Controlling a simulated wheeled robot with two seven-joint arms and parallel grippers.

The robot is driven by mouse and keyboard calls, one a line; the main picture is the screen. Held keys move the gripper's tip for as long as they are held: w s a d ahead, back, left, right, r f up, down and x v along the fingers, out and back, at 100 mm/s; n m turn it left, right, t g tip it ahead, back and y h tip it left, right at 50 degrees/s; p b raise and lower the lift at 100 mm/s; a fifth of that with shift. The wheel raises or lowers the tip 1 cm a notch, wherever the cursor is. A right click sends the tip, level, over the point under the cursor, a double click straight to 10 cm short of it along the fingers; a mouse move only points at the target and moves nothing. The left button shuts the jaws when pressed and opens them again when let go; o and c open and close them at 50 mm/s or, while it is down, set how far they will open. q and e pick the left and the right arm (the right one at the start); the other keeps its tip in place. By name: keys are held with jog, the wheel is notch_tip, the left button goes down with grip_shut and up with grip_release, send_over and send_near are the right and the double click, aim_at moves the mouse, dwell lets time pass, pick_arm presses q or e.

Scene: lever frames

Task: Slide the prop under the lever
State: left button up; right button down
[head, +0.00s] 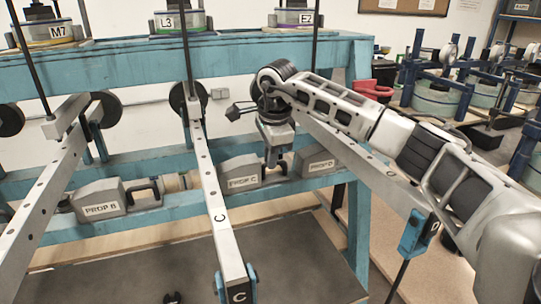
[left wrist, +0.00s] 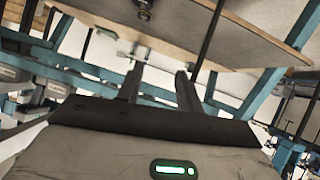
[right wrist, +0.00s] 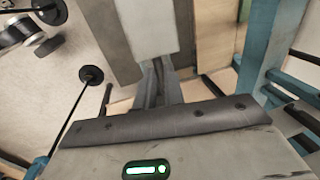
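The grey block marked PROP C (head: 240,174) sits on the lower blue rail, just right of the long steel lever C (head: 218,215). My right gripper (head: 272,164) points down at the right side of PROP C, close to a dark handle piece. In the right wrist view its fingers (right wrist: 162,78) are close together, with their tips at the edge of a light grey surface (right wrist: 146,25). Whether the handle lies between them is hidden.
PROP B (head: 100,204), with a black handle, stands left on the rail beside another lever (head: 45,190). PROP D (head: 318,164) stands right of my right gripper. Lever D (head: 400,190) runs beside my right forearm. Hanging rods and the blue frame (head: 300,60) surround the workspace.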

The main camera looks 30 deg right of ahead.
aim_at(225, 167)
jog(key=a, duration=0.3)
jog(key=w+a+p, duration=0.1)
jog(key=a, duration=0.3)
jog(key=w+a+p, duration=0.1)
jog(key=a, duration=0.2)
jog(key=shift+w+a+r, duration=0.1)
jog(key=shift+w+a, duration=0.1)
jog(key=shift+a, duration=0.1)
jog(key=c, duration=1.5)
grip_release()
jog(key=shift+a, duration=0.1)
jog(key=shift+d, duration=0.2)
jog(key=shift+r, duration=0.3)
jog(key=s+r, duration=0.1)
jog(key=r, duration=0.4)
jog(key=s+r, duration=0.1)
jog(key=r, duration=0.4)
jog(key=s+r, duration=0.1)
jog(key=r, duration=0.4)
jog(key=shift+a, duration=0.4)
